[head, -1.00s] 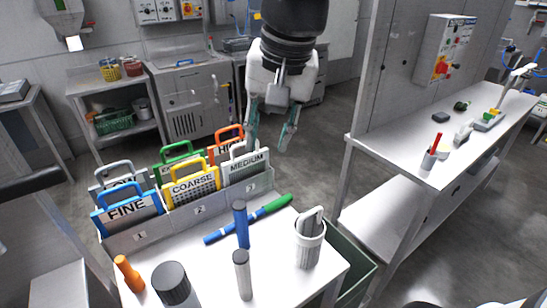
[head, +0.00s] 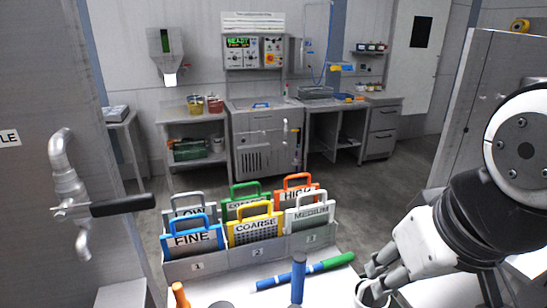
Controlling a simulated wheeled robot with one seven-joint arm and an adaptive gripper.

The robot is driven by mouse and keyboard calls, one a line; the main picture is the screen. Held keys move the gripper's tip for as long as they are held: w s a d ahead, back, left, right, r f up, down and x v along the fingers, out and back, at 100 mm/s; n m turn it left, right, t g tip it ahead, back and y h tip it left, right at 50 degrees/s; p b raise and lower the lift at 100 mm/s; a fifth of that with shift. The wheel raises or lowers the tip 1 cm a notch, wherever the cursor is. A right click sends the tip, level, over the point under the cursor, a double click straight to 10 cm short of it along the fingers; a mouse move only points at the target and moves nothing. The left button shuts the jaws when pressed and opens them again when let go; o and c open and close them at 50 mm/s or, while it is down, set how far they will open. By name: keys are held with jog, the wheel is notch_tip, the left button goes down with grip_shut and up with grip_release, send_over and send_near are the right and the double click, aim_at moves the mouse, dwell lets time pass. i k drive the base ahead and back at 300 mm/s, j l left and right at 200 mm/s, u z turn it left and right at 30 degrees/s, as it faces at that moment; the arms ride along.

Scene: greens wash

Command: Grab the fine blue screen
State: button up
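The fine blue screen (head: 192,241), labelled FINE, stands upright in the front left slot of a grey rack (head: 252,255), above the number 1. Its blue loop handle sticks up and is clear. My gripper (head: 376,282) is at the lower right, well to the right of the screen and apart from it.
Beside and behind it stand a yellow COARSE screen (head: 255,229), a MEDIUM screen (head: 309,214), and green, orange and grey-handled screens. A blue-green stick (head: 305,271) and an upright blue cylinder (head: 298,278) are in front. A tap-like fitting (head: 68,190) is at left.

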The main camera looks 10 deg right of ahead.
aim_at(175, 245)
jog(key=k+u, duration=0.2)
jog(key=u, duration=0.25)
jog(key=k+u, duration=0.2)
jog(key=u, duration=0.25)
jog(key=k+j+u, duration=0.1)
jog(key=u, duration=0.4)
jog(key=k+z, duration=0.1)
jog(key=z, duration=0.9)
